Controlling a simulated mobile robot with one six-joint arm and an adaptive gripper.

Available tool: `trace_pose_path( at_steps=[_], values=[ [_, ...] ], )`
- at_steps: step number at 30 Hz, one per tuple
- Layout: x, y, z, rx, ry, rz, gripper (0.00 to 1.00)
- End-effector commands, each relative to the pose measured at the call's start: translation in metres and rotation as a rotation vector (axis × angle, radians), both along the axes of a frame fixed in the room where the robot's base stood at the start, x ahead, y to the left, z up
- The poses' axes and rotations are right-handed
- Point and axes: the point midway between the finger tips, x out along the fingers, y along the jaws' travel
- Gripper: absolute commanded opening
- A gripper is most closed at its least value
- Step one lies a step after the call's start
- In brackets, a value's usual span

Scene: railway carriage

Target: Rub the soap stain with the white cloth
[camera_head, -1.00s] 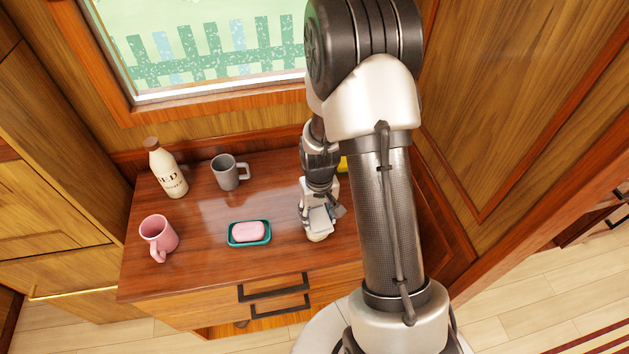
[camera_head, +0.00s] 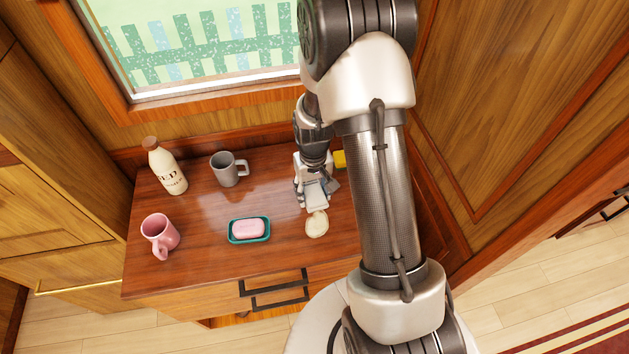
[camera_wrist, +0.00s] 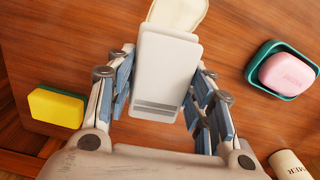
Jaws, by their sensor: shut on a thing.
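My gripper (camera_head: 314,188) is shut on the white cloth (camera_wrist: 168,65), a flat, pale block with grey stripes at its near end in the wrist view. In the head view the cloth (camera_head: 316,201) shows pale below the fingers, over the right part of the table. The soap stain (camera_head: 317,224) is a cream, rounded patch on the wood just in front of the cloth. In the wrist view the stain (camera_wrist: 178,12) shows at the top edge, partly hidden behind the cloth. I cannot tell whether the cloth touches the tabletop.
A pink soap in a teal dish (camera_head: 235,240) lies left of the stain. A grey mug (camera_head: 225,172), a pink mug (camera_head: 158,233) and a cream bottle (camera_head: 165,168) stand further left. A yellow sponge (camera_wrist: 55,107) lies near my gripper. The window wall (camera_head: 220,130) bounds the back.

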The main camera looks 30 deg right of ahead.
Motion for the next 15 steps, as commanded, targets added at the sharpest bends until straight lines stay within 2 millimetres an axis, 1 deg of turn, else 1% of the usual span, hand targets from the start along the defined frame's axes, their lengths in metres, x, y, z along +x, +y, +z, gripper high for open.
trace_pose_path(
  at_steps=[1, 7, 10, 15],
  values=[
    [0.001, 0.000, 0.008, 0.000, -0.001, 0.000, 0.29],
    [0.004, 0.001, 0.025, 0.000, 0.000, 0.001, 0.29],
    [0.004, 0.002, 0.029, 0.000, 0.000, 0.002, 0.29],
    [0.005, 0.002, 0.029, 0.000, 0.000, 0.002, 0.29]
  ],
)
